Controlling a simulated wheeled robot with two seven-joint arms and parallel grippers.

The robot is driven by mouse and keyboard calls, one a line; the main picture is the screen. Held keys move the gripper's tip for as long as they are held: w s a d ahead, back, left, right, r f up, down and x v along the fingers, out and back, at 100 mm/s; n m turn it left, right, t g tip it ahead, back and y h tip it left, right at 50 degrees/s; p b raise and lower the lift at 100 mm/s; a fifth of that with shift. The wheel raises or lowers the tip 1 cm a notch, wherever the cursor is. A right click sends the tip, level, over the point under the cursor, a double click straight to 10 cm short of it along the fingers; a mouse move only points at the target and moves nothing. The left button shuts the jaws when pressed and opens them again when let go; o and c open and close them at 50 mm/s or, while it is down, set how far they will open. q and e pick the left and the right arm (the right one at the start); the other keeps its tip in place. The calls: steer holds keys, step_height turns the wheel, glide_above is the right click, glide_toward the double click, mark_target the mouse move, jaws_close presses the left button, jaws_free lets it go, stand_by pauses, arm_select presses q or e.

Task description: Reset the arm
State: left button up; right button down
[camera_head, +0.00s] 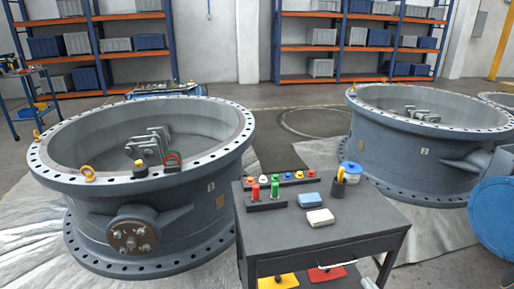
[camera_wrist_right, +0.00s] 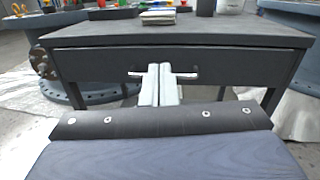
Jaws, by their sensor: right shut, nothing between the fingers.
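My right gripper (camera_wrist_right: 159,70) shows in the wrist view with its two pale fingers together and nothing between them. It points at the front of the dark work table (camera_wrist_right: 180,33), in front of the drawer handle (camera_wrist_right: 190,75) in the picture. I cannot tell whether it touches the handle. In the head view only a small pale piece of the right gripper (camera_head: 369,284) shows at the bottom edge, below the table (camera_head: 345,215). My left gripper is in neither view.
A large grey valve body (camera_head: 140,205) stands left of the table, another (camera_head: 425,155) at the right. The tabletop holds red and green bottles, a blue block (camera_head: 308,199), a white block (camera_head: 320,217) and a cup of tools (camera_head: 340,186). A blue disc (camera_head: 495,217) stands at the right edge.

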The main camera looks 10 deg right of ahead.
steer(key=s+a+r+n+g+y, duration=0.3)
steer(key=a+r+n+g+y, duration=0.2)
steer(key=a+r+n, duration=0.35)
steer(key=s+a+r+n+g+y, duration=0.3)
steer(key=a+r+n+g+y, duration=0.15)
steer(key=a+r+n, duration=0.35)
steer(key=s+a+n+g+h, duration=0.4)
steer(key=s+n+g+h, duration=0.15)
steer(key=s+n, duration=0.7)
steer(key=s+d+r+n+t+h+p, duration=0.1)
steer(key=d+r+h+p, duration=0.1)
steer(key=r+p, duration=0.6)
steer(key=s+d+r+n+t+h+p, duration=0.1)
steer(key=d+r+h+p, duration=0.1)
steer(key=r+p, duration=0.6)
steer(key=shift+s+r+n+t+p, duration=0.3)
steer(key=shift+s+r+t, duration=0.1)
steer(key=shift+r, duration=0.25)
